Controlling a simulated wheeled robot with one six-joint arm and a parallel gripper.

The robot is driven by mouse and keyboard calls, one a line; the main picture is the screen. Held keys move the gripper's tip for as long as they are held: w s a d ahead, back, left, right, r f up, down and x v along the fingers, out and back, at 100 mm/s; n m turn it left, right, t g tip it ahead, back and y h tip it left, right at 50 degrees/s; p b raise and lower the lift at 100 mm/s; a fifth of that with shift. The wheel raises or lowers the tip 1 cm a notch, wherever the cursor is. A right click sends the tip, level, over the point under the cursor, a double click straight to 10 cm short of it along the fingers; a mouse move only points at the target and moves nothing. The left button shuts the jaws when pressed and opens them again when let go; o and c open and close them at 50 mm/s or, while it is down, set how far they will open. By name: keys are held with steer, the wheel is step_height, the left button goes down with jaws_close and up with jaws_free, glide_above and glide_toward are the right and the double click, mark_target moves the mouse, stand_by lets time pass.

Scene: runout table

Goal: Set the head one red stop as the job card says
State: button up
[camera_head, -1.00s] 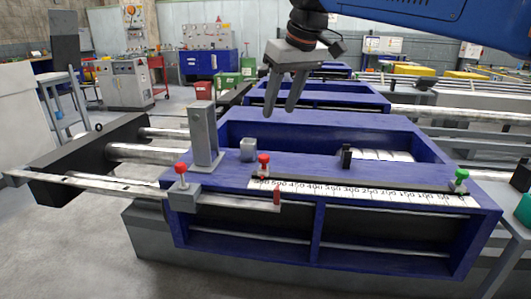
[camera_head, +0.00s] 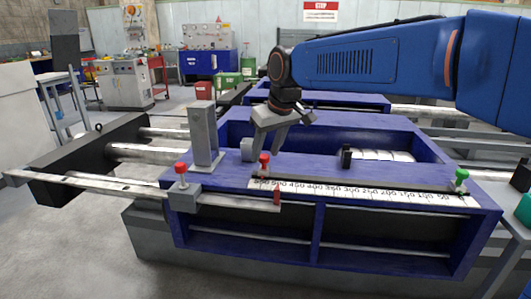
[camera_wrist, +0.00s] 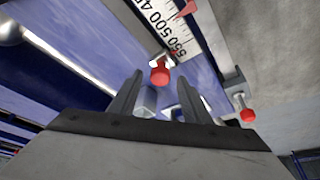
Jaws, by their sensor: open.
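A red-knobbed stop (camera_head: 264,162) stands near the high-number end of the white scale (camera_head: 365,192) on the blue frame. In the wrist view its red knob (camera_wrist: 160,75) shows between and just past my fingertips. My gripper (camera_head: 266,153) is open, pointing down just above and behind this stop; I cannot tell whether it touches. A second red knob (camera_head: 181,168) stands on a grey block at the left and also shows in the wrist view (camera_wrist: 247,115). A green knob (camera_head: 461,174) is at the scale's right end. No readable job card is in view.
A grey upright post (camera_head: 203,135) stands close left of my gripper. A small grey block (camera_head: 247,150) and a black upright piece (camera_head: 346,157) sit on the frame. A red pointer (camera_head: 277,196) hangs at the scale's front edge.

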steer(key=shift+w+a+f, duration=0.15)
steer(key=shift+f, duration=0.35)
jaws_close()
glide_above(335, 180)
stand_by(0.5)
jaws_free()
steer(key=shift+r, duration=0.1)
steer(key=v, duration=1.7)
